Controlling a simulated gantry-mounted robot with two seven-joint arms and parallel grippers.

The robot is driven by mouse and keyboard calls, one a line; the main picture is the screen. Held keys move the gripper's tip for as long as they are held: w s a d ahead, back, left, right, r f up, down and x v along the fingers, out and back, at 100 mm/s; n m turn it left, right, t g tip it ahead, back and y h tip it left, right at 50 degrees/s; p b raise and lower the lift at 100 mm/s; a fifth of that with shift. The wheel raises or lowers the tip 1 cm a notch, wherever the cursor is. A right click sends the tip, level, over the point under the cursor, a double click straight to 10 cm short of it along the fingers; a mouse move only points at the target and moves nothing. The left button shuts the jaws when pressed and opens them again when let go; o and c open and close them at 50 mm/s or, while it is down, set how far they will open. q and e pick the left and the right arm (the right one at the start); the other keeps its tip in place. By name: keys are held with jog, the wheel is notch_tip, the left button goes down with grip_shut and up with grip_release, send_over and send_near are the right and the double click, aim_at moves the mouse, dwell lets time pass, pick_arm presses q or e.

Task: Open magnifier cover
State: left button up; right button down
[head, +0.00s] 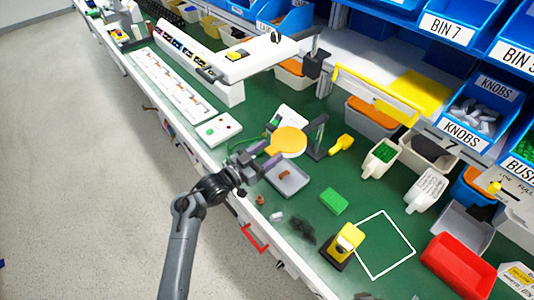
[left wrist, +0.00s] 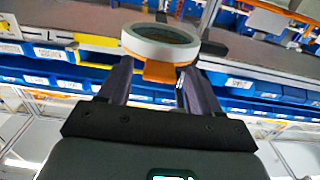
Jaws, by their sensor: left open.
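The magnifier's round orange cover (head: 286,142) lies flat and shut over the lens, beside a dark post on the green bench. In the left wrist view the magnifier shows as a pale ring (left wrist: 142,47) with an orange tab (left wrist: 160,72) on its near edge. My left gripper (head: 254,157) is at the cover's left edge. In the left wrist view my open fingers (left wrist: 157,80) stand on either side of the tab, with a gap showing; I cannot tell whether either one touches it. My right gripper is not in view.
A grey tray (head: 290,190) with a small brown part sits just below the magnifier. A white board with green parts (head: 291,118) lies behind it. A yellow tool (head: 341,144) and a green block (head: 334,201) are to the right. Blue bins line the back.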

pick_arm(q)
grip_shut()
dwell(0.4)
